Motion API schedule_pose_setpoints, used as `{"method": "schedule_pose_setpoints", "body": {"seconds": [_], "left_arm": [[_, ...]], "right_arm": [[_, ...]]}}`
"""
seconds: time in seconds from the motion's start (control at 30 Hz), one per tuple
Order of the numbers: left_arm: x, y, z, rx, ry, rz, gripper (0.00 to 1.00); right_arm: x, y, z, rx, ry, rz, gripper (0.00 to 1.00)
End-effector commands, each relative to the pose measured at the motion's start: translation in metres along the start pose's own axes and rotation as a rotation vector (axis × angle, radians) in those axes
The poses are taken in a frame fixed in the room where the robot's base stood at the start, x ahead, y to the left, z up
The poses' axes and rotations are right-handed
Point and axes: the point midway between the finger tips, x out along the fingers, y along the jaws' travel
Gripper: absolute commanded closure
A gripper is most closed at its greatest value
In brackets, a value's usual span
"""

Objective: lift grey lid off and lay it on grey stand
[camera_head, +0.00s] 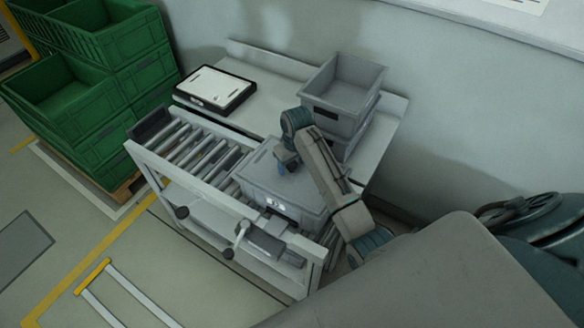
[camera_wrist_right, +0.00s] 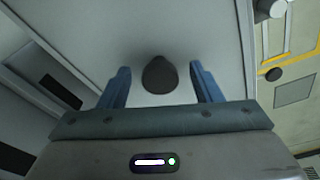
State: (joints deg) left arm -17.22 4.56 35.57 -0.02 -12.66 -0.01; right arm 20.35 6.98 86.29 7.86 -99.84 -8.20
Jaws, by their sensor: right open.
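The grey lid (camera_head: 262,163) lies on a grey crate (camera_head: 290,212) on the roller conveyor. My right gripper (camera_head: 285,168) is above the lid, pointing down. In the right wrist view the open blue fingers (camera_wrist_right: 160,88) stand on either side of a dark round knob (camera_wrist_right: 159,75) on the pale lid surface (camera_wrist_right: 205,40), with gaps on both sides. The knob is hidden by the gripper in the head view. A pale grey table-like stand (camera_head: 262,92) is behind the conveyor. My left gripper is not in view.
Stacked open grey crates (camera_head: 345,88) stand on the right of the stand, and a flat black-edged panel (camera_head: 215,87) on its left. The stand is bare between them. Rollers (camera_head: 190,148) left of the crate are free. Green crates (camera_head: 100,130) are at far left.

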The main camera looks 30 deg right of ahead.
Motion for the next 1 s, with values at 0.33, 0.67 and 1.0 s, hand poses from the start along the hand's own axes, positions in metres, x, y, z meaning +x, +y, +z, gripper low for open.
{"method": "schedule_pose_setpoints", "body": {"seconds": [0.33, 0.67, 1.0], "left_arm": [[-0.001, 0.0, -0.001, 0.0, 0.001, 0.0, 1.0], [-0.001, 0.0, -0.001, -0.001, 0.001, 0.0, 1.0], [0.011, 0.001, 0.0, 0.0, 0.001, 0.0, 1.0]], "right_arm": [[0.004, 0.0, 0.0, 0.0, 0.001, 0.0, 0.55], [0.004, 0.0, 0.0, 0.0, 0.001, 0.0, 0.93], [-0.008, 0.0, -0.002, -0.001, 0.005, 0.001, 0.93]]}}
